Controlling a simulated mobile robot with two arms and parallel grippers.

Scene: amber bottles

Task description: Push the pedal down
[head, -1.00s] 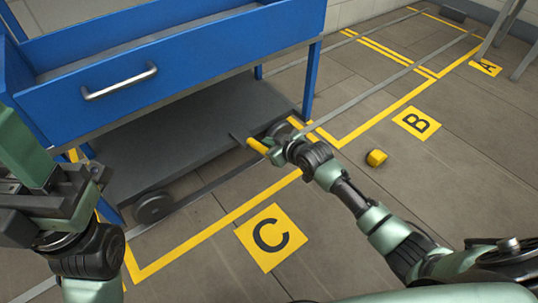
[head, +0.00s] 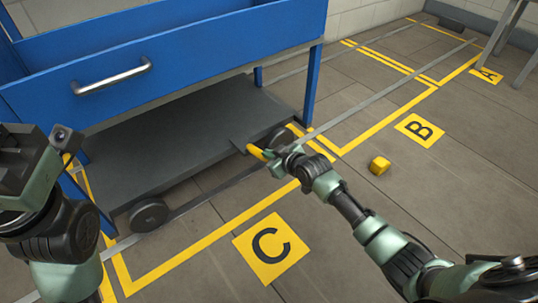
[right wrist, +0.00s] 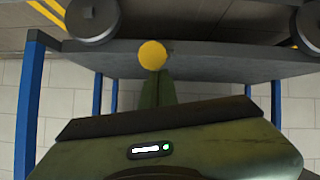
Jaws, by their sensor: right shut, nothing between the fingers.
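The pedal, a yellow pad (head: 256,152) by a flat grey piece, sticks out at the lower edge of the blue cart (head: 190,75), near its right wheel. My right gripper (head: 273,163) is shut and empty, right at the outer end of the yellow pad. In the right wrist view the pad's round yellow end (right wrist: 152,55) shows just beyond the shut fingers (right wrist: 156,90). Whether they touch is not clear. My left gripper (head: 25,165) is at the left edge, partly cut off, away from the pedal; its jaws are not clear.
The cart has a grey lower shelf (head: 190,135), a front wheel (head: 149,214) and a metal handle (head: 112,77). A small yellow block (head: 379,166) lies on the floor. Floor plates C (head: 271,249), B (head: 419,129) and A (head: 487,75) are flat.

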